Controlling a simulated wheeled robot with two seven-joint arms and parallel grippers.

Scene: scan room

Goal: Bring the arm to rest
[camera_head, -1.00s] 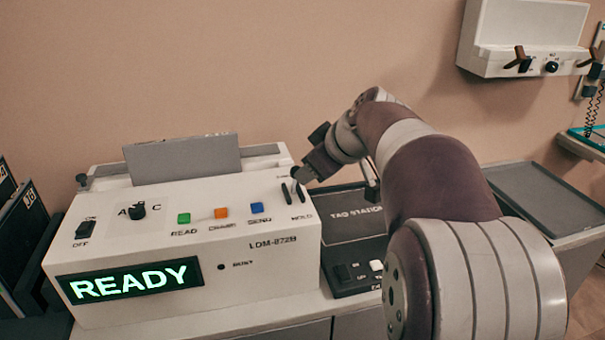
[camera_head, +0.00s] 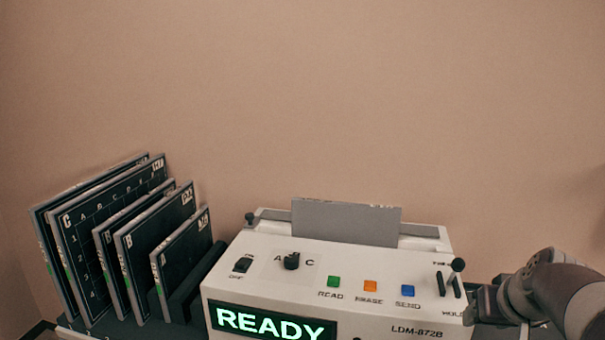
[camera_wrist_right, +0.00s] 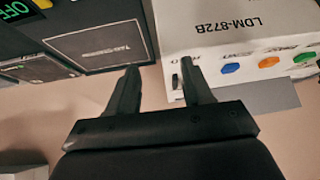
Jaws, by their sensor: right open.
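My right gripper (camera_wrist_right: 162,68) is open and empty in the wrist view. Its two dark fingers stand apart beside the white reader's end. In the head view my right gripper (camera_head: 478,304) is at the lower right, beside the end of the white reader (camera_head: 290,275) with the dark-knobbed lever (camera_head: 457,266). Its fingertips are hard to make out there. The arm runs off the right edge. It looks apart from the lever, but the exact gap cannot be told. My left gripper is not in view.
A grey plate (camera_head: 345,222) stands in the reader's slot; its display (camera_head: 270,321) says READY. A rack at left holds several dark lettered plates (camera_head: 110,240). In the wrist view a dark tag station (camera_wrist_right: 98,42) lies beside the reader. The wall above is bare.

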